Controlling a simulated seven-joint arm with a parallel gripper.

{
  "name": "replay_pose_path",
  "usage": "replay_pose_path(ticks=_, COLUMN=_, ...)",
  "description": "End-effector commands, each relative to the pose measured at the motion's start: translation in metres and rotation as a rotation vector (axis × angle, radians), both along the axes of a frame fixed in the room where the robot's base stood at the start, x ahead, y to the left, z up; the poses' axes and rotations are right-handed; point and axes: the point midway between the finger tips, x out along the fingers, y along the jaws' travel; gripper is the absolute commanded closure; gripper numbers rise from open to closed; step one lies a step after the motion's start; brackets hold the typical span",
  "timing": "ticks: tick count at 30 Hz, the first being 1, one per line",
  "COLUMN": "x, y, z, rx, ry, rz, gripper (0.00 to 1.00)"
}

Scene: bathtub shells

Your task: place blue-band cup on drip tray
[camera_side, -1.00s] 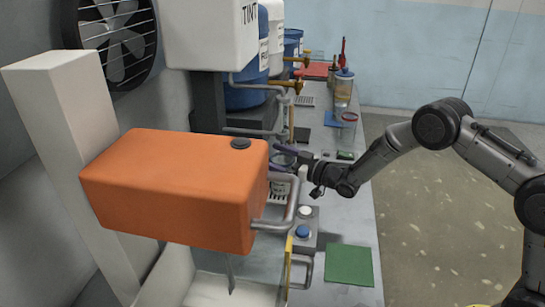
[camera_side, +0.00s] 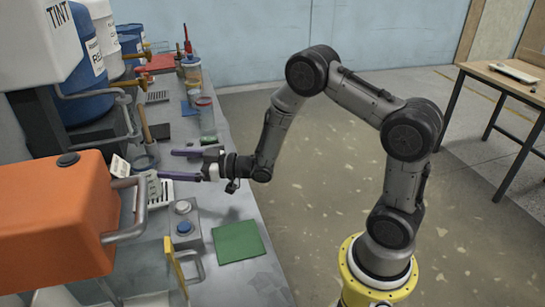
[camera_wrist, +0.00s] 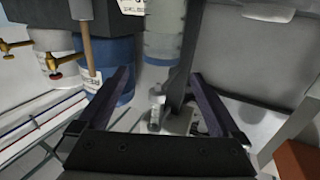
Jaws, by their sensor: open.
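Nothing shows held.
An orange tank (camera_side: 55,220) with a bent pipe stands left. A button box (camera_side: 184,222) and green mat (camera_side: 238,241) lie nearer. A red-rimmed cup (camera_side: 207,117) and blue-lidded jar (camera_side: 192,75) stand farther back. Another slatted tray (camera_side: 157,97) lies behind.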

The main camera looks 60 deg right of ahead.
Motion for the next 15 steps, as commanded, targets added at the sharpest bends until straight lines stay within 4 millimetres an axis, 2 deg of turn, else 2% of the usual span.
replay_pose_path(ticks=5, x=0.006, y=-0.01, z=0.03, rx=-0.085, ry=0.067, rz=-0.071, gripper=0.0)
replay_pose_path(ticks=8, x=0.0, y=-0.022, z=0.055, rx=-0.151, ry=0.15, rz=-0.146, gripper=0.0)
replay_pose_path(ticks=11, x=-0.017, y=-0.034, z=0.078, rx=-0.203, ry=0.245, rz=-0.223, gripper=0.0)
replay_pose_path(ticks=15, x=-0.058, y=-0.048, z=0.105, rx=-0.243, ry=0.387, rz=-0.315, gripper=0.0)
